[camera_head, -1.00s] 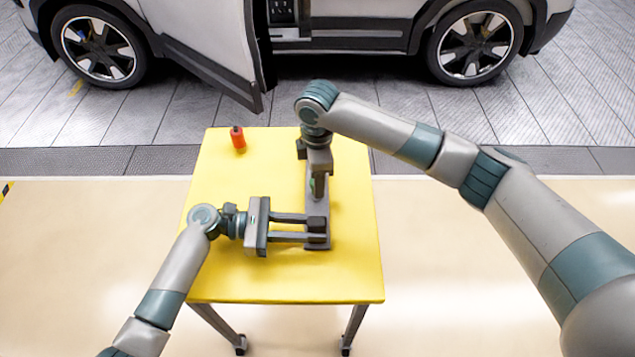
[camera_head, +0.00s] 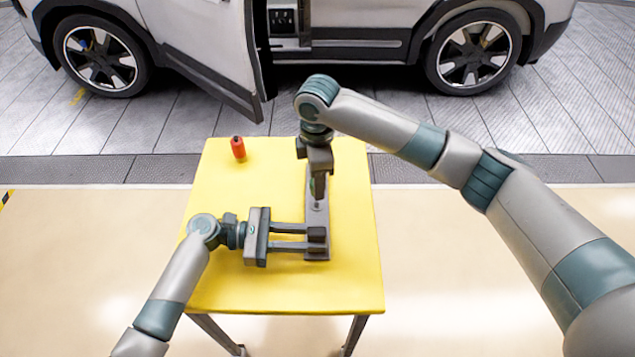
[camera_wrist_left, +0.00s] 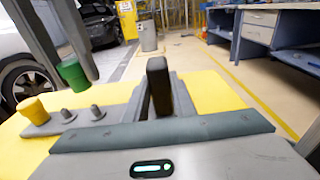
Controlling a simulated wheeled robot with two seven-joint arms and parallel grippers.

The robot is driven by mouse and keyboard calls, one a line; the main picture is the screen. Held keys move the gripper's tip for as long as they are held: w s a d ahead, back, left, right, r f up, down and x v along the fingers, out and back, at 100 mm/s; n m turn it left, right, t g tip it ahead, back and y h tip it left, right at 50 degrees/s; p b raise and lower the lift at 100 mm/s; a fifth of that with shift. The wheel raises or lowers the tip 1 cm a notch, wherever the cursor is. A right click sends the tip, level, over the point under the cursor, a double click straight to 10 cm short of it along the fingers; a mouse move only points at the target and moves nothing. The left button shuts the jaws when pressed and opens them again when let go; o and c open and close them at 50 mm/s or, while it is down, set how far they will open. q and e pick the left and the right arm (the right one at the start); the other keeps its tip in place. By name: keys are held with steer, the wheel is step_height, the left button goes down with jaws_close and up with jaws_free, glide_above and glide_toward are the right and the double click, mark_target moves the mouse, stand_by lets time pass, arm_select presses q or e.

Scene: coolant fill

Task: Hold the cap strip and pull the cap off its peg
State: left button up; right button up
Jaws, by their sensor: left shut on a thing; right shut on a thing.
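The grey cap strip (camera_head: 318,218) lies on the yellow table. My left gripper (camera_head: 317,241) is shut on the strip's near end. My right gripper (camera_head: 318,180) is above the strip's far part, shut on the green cap, which shows clearly in the left wrist view (camera_wrist_left: 72,75). There the green cap hangs in the air, apart from the strip and a little tilted. Below it two bare grey pegs (camera_wrist_left: 67,114) (camera_wrist_left: 96,112) stand on the strip. A yellow cap (camera_wrist_left: 33,110) sits on the strip beside them.
A small red bottle (camera_head: 238,148) with a dark top stands at the table's far left. The yellow table (camera_head: 250,185) is otherwise mostly clear. A car (camera_head: 360,35) with an open door stands beyond it. A blue workbench (camera_wrist_left: 250,40) is in the background of the left wrist view.

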steer(key=shift+r, duration=0.1)
steer(key=shift+r, duration=1.9)
arm_select(q)
steer(key=o, duration=1)
steer(key=shift+o, duration=0.2)
steer(key=shift+a, duration=0.1)
steer(key=a, duration=0.8)
steer(key=a+r, duration=0.1)
steer(key=a, duration=0.2)
steer(key=shift+a, duration=0.4)
steer(key=shift+r, duration=0.1)
